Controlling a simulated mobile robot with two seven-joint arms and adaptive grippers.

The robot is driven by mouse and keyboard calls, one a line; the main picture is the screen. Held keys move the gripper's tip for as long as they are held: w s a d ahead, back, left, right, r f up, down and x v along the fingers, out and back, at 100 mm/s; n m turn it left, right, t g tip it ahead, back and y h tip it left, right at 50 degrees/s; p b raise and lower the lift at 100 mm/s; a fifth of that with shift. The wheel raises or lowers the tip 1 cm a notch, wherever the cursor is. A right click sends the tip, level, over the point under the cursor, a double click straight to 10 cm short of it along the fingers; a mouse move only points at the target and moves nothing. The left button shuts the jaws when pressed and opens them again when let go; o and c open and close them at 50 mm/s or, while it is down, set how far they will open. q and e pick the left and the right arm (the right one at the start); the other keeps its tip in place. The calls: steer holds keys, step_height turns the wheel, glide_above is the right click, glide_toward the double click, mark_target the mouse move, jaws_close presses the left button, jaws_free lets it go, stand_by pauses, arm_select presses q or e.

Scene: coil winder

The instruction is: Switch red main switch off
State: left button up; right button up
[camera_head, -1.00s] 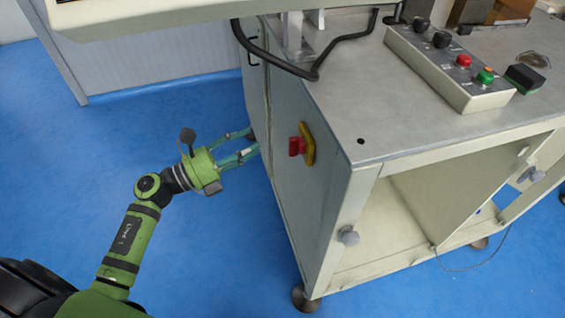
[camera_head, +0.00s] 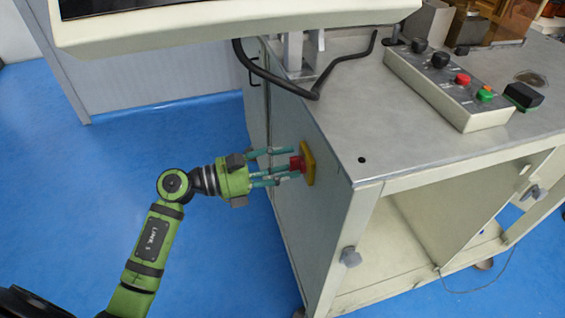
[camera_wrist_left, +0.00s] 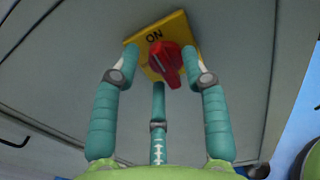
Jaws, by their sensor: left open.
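The red main switch (camera_head: 297,163) sits on a yellow plate (camera_head: 308,160) on the left side panel of the grey cabinet. In the left wrist view the red knob (camera_wrist_left: 166,62) shows in front of the yellow plate (camera_wrist_left: 177,24), which bears the word "ON". My left gripper (camera_head: 291,165) is open, with its teal fingers pointing at the switch. In the left wrist view its fingers (camera_wrist_left: 158,75) stand around the knob, one on each side and one below. I cannot tell whether any finger touches it. My right gripper is not in view.
The cabinet's metal top (camera_head: 390,130) carries a control box (camera_head: 450,85) with black knobs and red and green buttons. A black cable (camera_head: 290,85) hangs under a pale overhead panel (camera_head: 235,28). Blue floor (camera_head: 120,190) is clear left of the cabinet.

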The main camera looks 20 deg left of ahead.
arm_select(q)
jaws_close()
